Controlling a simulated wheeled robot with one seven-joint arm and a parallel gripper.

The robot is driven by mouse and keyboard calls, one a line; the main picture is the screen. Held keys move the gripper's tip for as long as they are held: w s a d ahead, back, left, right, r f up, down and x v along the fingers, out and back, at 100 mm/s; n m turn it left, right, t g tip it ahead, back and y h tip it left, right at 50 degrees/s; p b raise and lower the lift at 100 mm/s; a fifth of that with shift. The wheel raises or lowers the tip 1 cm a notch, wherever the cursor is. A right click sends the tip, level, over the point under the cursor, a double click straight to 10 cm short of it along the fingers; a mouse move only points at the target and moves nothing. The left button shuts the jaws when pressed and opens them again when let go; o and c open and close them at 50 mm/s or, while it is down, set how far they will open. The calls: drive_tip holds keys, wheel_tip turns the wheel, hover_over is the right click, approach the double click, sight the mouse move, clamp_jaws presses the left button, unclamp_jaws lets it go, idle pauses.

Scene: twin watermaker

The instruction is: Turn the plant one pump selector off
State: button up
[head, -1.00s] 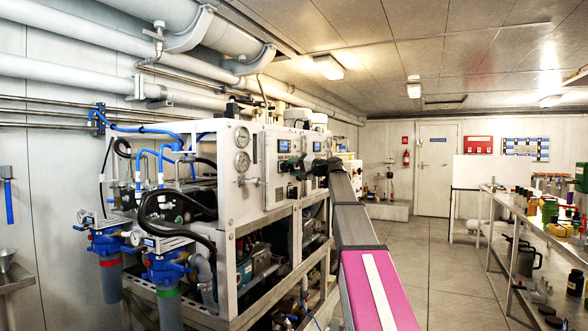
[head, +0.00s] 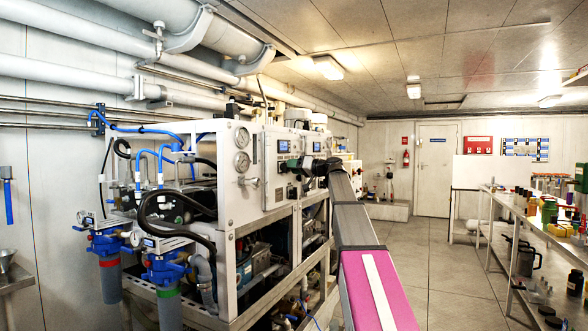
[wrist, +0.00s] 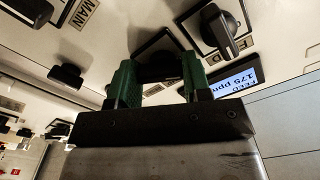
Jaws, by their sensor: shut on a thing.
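The selector (wrist: 158,72) is a dark knob on a square plate on the white panel. In the wrist view my gripper (wrist: 160,84) is shut on it, with green fingers on its left and right sides. The fingers hide part of the knob and its label, so I cannot read its setting. In the head view my gripper (head: 291,167) is at the front face of the white watermaker cabinet (head: 247,193); the knob is too small to make out there.
A black switch (wrist: 66,76) and a MAIN label (wrist: 82,14) are to the left. The floor (head: 425,250) right of the cabinet is clear.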

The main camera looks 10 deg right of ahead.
idle(0.4)
drive_tip(key=o, duration=0.9)
